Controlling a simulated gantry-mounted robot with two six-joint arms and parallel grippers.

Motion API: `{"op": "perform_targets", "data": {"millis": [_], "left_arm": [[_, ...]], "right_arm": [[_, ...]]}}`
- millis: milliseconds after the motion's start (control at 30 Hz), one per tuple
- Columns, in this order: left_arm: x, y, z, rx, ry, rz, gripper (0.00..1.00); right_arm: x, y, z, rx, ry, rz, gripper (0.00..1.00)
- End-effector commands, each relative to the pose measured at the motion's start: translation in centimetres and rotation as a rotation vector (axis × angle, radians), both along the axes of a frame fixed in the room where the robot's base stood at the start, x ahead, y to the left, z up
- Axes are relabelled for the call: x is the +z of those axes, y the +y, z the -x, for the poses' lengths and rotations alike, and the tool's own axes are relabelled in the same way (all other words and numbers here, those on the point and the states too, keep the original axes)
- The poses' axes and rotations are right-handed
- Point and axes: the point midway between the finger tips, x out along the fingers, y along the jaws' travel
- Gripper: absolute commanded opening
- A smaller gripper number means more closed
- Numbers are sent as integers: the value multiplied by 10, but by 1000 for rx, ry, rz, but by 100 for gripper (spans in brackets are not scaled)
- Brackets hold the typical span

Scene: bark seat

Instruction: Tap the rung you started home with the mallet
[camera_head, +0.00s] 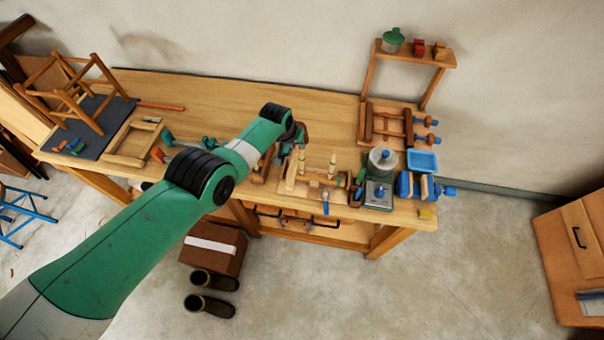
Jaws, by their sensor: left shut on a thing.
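My left arm comes in from the lower left and reaches over the workbench. My left gripper (296,142) is small, dark and partly hidden behind its wrist. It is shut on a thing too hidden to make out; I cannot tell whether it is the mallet. Just right of the gripper, a light wooden assembly (291,178) lies on the bench with pale pegs standing up from it. One upright peg (302,160) is close to the gripper and another (332,165) stands farther right. I cannot tell which is the started rung. My right gripper is not in view.
The workbench (225,90) has free room at the back. A stool frame (75,95) stands on a dark mat at the left. A grey round pot (382,160), a blue tray (422,161) and a blue vise (410,185) crowd the right end. A small shelf (420,55) stands behind.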

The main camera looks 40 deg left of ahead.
Motion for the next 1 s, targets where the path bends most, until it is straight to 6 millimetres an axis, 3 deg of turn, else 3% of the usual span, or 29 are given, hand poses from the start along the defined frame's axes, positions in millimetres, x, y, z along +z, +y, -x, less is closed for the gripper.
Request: {"op": "perform_targets", "data": {"millis": [233,300,467,667,1000], "left_arm": [[-56,0,-1,0,-2,0,0],[-43,0,-1,0,-4,-1,0],[-34,0,0,0,-2,0,0],[-1,-1,1,0,-2,0,0],[-5,-1,0,0,-3,-1,0]], "right_arm": [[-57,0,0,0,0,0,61],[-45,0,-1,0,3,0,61],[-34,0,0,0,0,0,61],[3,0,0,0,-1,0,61],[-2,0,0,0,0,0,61]]}}
